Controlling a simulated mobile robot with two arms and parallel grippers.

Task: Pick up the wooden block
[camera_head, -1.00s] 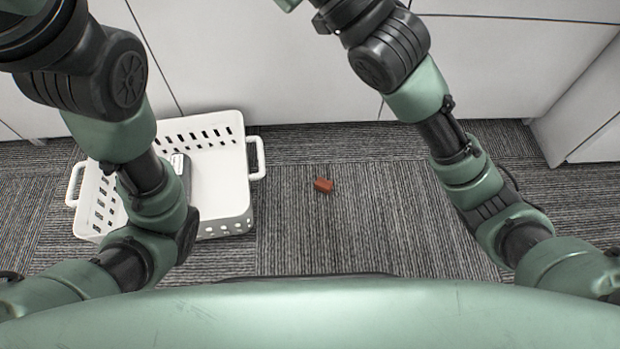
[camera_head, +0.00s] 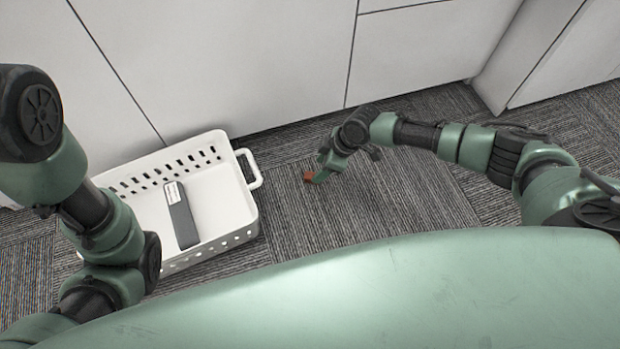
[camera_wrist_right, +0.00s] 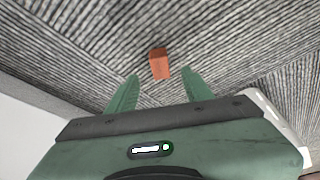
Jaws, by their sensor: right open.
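The wooden block (camera_head: 307,177) is small and reddish-brown and lies on the grey carpet, right of the white basket. In the right wrist view the block (camera_wrist_right: 159,64) lies just beyond the fingertips, roughly centred between them. My right gripper (camera_head: 320,174) reaches down close beside the block in the head view and partly covers it. In the wrist view my right gripper (camera_wrist_right: 161,72) has its two green fingers spread with nothing between them. My left arm comes in at the left of the head view, but its gripper is out of the picture.
A white basket (camera_head: 244,203) with a dark grey and white object (camera_head: 182,216) in it stands left of the block. White cabinet fronts (camera_head: 250,60) close off the back. Carpet around the block is otherwise clear.

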